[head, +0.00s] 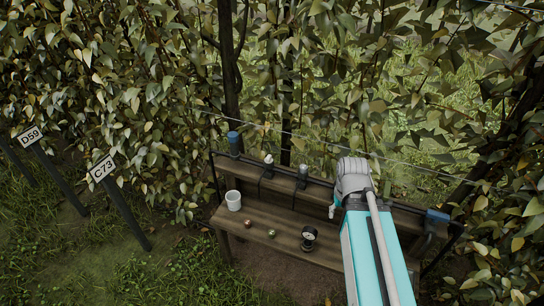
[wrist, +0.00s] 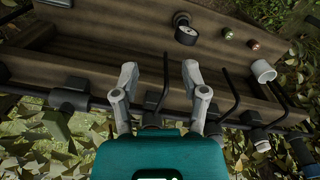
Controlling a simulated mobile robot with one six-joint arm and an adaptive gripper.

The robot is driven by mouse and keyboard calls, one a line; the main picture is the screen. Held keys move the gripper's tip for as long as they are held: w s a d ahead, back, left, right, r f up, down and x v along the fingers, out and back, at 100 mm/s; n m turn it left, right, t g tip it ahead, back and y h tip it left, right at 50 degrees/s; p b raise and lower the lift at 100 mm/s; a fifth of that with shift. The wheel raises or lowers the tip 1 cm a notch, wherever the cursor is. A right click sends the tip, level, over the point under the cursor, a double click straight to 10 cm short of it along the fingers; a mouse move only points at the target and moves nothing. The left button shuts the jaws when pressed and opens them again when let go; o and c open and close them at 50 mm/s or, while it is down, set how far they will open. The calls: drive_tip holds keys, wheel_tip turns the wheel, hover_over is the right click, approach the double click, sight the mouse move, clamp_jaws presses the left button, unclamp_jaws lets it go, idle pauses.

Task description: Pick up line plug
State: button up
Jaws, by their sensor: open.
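My gripper (wrist: 159,76) is open, with its two grey fingers apart and nothing held between them. It hangs over the back of a wooden bench (wrist: 110,45), near a dark pipe with upright fittings. In the head view my arm hides most of the gripper. No part is clearly marked as the line plug. Candidates are a small reddish ball-like piece (head: 248,223) and a small green one (head: 272,233) on the bench board. The wrist view shows the green piece (wrist: 226,33) and the reddish piece (wrist: 252,43) at upper right, away from my fingers.
A white cup (head: 233,200) and a black round gauge (head: 309,237) stand on the bench. Fittings with blue (head: 234,142), white (head: 268,163) and grey (head: 302,175) tops line the back pipe. Bent black rods, a wire and foliage surround the bench. Signposts stand at left.

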drive_tip(key=shift+w+a, duration=0.1)
drive_tip(key=o, duration=0.4)
drive_tip(key=shift+w+a+r, duration=0.1)
drive_tip(key=shift+w, duration=0.05)
drive_tip(key=shift+c, duration=0.2)
drive_tip(key=shift+o, duration=0.3)
drive_tip(key=w+a+r+n+p, duration=0.3)
drive_tip(key=w+a, duration=0.2)
drive_tip(key=w, duration=0.2)
drive_tip(key=w+a+r+n+p, duration=0.3)
drive_tip(key=w+a, duration=0.1)
drive_tip(key=w, duration=0.3)
drive_tip(key=shift+a+r+n+p, duration=0.3)
drive_tip(key=shift+a+p, duration=0.05)
wheel_tip(320, 180, up, 6)
drive_tip(key=f+n+p, duration=0.1)
drive_tip(key=n+p, duration=0.5)
drive_tip(key=n, duration=0.2)
hover_over(269, 157)
drive_tip(key=shift+a+r, duration=0.1)
drive_tip(key=shift+r, duration=0.1)
drive_tip(key=shift+f+b, duration=0.1)
drive_tip(key=shift+b, duration=0.25)
wheel_tip(269, 157, down, 8)
drive_tip(key=b, duration=0.8)
drive_tip(key=shift+f, duration=0.2)
drive_tip(key=shift+f+b, duration=0.15)
drive_tip(key=shift+b, duration=0.25)
